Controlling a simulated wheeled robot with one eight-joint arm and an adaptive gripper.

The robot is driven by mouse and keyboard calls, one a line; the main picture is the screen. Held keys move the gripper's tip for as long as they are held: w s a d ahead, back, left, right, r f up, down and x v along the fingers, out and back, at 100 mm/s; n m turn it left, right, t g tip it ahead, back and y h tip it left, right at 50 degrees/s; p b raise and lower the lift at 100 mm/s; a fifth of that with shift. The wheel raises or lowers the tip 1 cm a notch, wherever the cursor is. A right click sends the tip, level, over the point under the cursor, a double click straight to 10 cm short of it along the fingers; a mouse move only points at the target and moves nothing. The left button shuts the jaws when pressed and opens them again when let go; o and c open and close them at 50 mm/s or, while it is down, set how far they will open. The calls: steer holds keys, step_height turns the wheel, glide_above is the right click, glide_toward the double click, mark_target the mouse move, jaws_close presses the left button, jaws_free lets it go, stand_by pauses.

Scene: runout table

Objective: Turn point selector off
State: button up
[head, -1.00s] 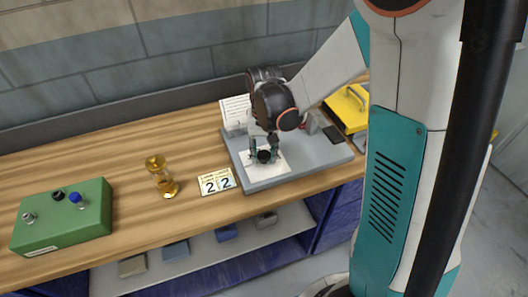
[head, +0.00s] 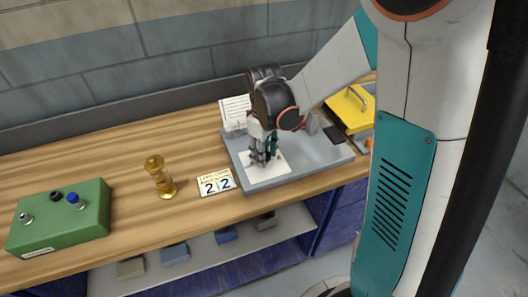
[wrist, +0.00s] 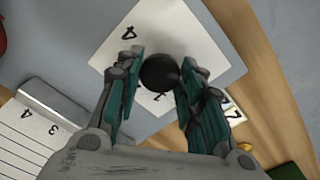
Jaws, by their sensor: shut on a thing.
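The point selector is a round black knob (wrist: 160,72) on a white plate with printed numbers (wrist: 205,38), seen in the wrist view. My gripper (wrist: 163,62) is shut on the knob, with one teal finger on each side of it. A "4" and part of another number show on the plate; the knob's pointer direction cannot be told. In the head view my gripper (head: 261,158) is down over the white plate (head: 268,176), which lies on a grey panel (head: 315,160). There the fingers hide the knob.
A card reading "2 2" (head: 216,183) lies left of the panel. A gold hourglass (head: 160,177) and a green box with knobs (head: 60,220) stand further left. A ruled, numbered sheet (head: 235,110) is behind, and a yellow box with a handle (head: 350,110) is at right.

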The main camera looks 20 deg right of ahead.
steer(key=shift+n, duration=1.1)
steer(key=o, duration=1.1)
steer(key=shift+r, duration=0.1)
step_height(320, 180, up, 12)
steer(key=shift+f, duration=0.1)
